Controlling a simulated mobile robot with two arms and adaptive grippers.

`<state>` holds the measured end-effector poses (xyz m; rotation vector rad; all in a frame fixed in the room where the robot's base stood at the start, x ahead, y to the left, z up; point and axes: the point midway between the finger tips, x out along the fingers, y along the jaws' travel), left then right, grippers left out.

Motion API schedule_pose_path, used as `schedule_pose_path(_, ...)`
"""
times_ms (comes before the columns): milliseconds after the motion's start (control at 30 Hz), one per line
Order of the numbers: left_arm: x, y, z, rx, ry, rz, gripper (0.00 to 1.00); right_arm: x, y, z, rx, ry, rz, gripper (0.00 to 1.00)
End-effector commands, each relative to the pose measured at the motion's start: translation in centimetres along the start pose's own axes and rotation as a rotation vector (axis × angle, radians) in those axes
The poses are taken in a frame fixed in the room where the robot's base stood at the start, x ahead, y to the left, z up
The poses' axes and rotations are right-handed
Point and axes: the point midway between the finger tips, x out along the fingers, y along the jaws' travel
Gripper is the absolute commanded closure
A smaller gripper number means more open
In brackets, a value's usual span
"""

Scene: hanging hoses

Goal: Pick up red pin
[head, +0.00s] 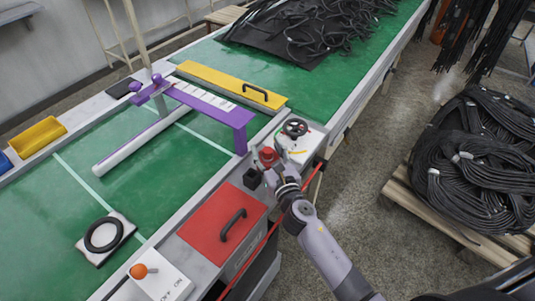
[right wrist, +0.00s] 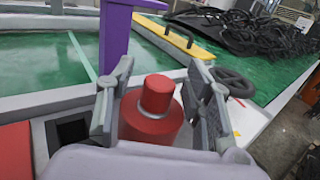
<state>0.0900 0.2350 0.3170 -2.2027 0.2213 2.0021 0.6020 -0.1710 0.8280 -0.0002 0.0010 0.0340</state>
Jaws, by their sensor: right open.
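The red pin (right wrist: 157,96) is a red cylinder with a narrower top, and it stands upright in the right wrist view. In the head view it shows as a small red shape (head: 268,155) by the table's edge, next to the white block with the wheel. My right gripper (right wrist: 160,92) is open, with one grey finger on each side of the pin. I cannot tell whether the fingers touch it. In the head view the right gripper (head: 267,168) is at the pin and partly covers it. The pin's base is hidden by the gripper body. My left gripper is not in view.
A black handwheel (head: 295,128) on a white block stands close beside the pin. A black square holder (head: 252,178) and a red plate with a handle (head: 213,221) are to its left. A purple frame (head: 215,107) rises behind. Coiled hoses (head: 475,165) lie on a pallet at right.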

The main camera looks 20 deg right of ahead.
Motion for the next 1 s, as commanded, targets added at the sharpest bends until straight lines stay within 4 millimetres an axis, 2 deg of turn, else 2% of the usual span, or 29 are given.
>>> schedule_pose_path(233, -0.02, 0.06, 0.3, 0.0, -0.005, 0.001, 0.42, 0.15, 0.01, 0.01, 0.0, 0.0, 0.0, 0.53)
schedule_pose_path(900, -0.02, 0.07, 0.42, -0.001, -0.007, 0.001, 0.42, 0.11, 0.01, -0.01, 0.0, 0.001, 0.0, 0.98)
schedule_pose_path(1000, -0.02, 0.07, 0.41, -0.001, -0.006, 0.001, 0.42, 0.11, 0.02, 0.0, 0.0, 0.0, 0.0, 1.0)
